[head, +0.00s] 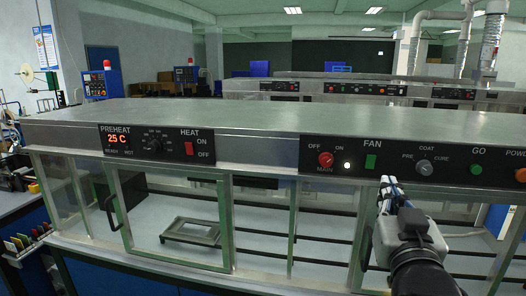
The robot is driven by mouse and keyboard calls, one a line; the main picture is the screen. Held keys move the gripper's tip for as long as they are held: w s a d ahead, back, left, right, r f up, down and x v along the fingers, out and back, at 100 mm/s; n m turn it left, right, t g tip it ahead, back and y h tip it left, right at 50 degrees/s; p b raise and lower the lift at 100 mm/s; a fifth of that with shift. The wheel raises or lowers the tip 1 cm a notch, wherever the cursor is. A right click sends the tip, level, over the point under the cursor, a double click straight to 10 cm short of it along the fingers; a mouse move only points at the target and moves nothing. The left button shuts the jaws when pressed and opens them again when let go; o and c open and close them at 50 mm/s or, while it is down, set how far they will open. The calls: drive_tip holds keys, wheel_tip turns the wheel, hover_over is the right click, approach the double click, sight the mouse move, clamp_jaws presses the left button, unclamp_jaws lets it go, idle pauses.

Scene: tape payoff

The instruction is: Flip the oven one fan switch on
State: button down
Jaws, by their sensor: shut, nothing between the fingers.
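The near oven has a long dark control panel (296,159) along its front top edge. Under the FAN label sits a small green switch (371,161); it is too small to tell which way it is tipped. My gripper (388,182) is shut and empty, pointing up at the panel's lower edge. Its tips are just below and right of the fan switch in the picture. I cannot tell whether they touch the panel. The fan switch is not covered by the gripper.
Left of the fan switch are a red main knob (326,159) and a white lit lamp (347,165). Right are a coat/cure knob (424,167) and a green GO button (476,169). A left panel has a red heat switch (189,148) and reads 25 C. Glass doors lie below.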

drive_tip(key=p, duration=0.8)
approach(371, 162)
wheel_tip(371, 162, up, 3)
drive_tip(key=s, duration=0.2)
drive_tip(key=x, duration=0.2)
drive_tip(key=p+x, duration=0.1)
drive_tip(key=x, duration=0.5)
drive_tip(key=shift+w+a+f+p, duration=0.15)
drive_tip(key=shift+a+f+p, duration=0.1)
drive_tip(key=shift+f+p, duration=0.1)
drive_tip(key=shift+w+r, duration=0.1)
drive_tip(key=shift+w, duration=0.05)
drive_tip(key=shift+w, duration=0.1)
